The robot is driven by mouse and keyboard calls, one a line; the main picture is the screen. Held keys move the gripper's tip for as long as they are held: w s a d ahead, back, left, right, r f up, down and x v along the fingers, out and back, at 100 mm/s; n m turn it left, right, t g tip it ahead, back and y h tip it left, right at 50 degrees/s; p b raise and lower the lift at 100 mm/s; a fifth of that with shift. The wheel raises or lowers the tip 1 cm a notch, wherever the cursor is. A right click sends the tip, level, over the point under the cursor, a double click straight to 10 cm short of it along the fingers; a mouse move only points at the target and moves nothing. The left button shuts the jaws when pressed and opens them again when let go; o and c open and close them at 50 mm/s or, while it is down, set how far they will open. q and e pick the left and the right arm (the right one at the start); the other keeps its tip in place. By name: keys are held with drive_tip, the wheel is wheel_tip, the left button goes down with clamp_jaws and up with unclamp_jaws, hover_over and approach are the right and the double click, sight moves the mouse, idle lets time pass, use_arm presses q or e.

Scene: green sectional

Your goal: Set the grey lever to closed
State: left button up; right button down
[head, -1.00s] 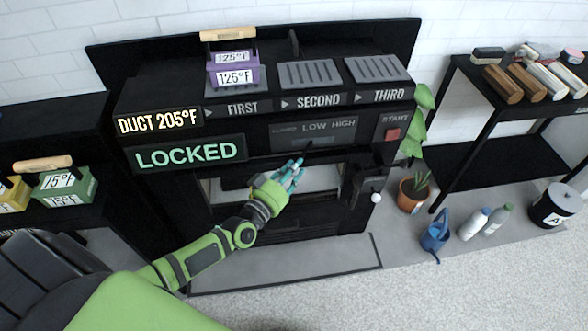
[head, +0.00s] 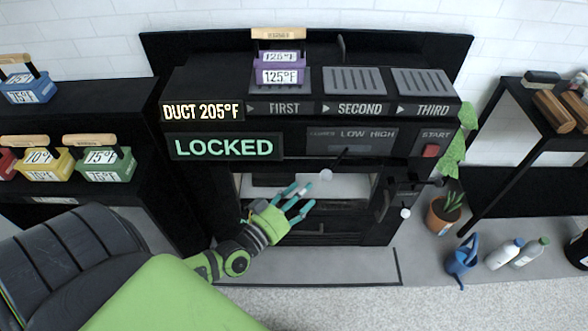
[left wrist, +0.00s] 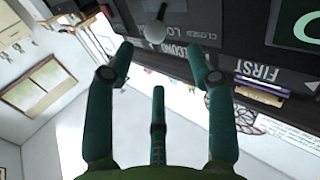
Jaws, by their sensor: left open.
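The grey lever (head: 326,175) has a round pale knob on a thin dark stem. It sticks out of the black front panel near the CLOSED, LOW and HIGH labels (head: 353,133), its stem rooted roughly below LOW. My left gripper (head: 298,197) is open, with teal fingers spread and empty, just below and left of the knob. In the left wrist view the knob (left wrist: 155,32) lies beyond and between the fingertips (left wrist: 160,60), apart from them as far as I can tell. My right gripper is not in view.
A red START button (head: 430,151) and another pale knob (head: 405,213) are to the right. A purple block (head: 279,75) stands on the FIRST slot. A potted plant (head: 445,212) stands on the right.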

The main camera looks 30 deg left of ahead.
use_arm(q)
drive_tip(key=shift+s+a, duration=0.2)
drive_tip(key=shift+s, duration=1)
drive_tip(key=s+a+f+m+g+y+p, duration=0.1)
drive_tip(key=s+f+g+p, duration=0.3)
drive_tip(key=f, duration=0.7)
drive_tip(key=s+f+m+g+p, duration=0.15)
drive_tip(key=s+f+g, duration=0.25)
drive_tip(key=s+f, duration=0.45)
drive_tip(key=s+d+f+g+p, duration=0.2)
drive_tip(key=s+f+g, duration=0.2)
drive_tip(key=s, duration=0.6)
drive_tip(key=s+d+f+g+y+p, duration=0.1)
drive_tip(key=s+d+f+g+p, duration=0.1)
drive_tip(key=s+f+g, duration=0.2)
drive_tip(key=s+f, duration=0.3)
drive_tip(key=s, duration=0.4)
drive_tip(key=shift+f+g+y, duration=0.2)
drive_tip(key=shift+g+y, duration=0.1)
drive_tip(key=shift+g, duration=0.1)
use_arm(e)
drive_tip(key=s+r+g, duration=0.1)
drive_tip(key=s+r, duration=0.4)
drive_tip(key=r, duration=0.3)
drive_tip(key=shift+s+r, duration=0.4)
use_arm(q)
drive_tip(key=shift+m, duration=0.25)
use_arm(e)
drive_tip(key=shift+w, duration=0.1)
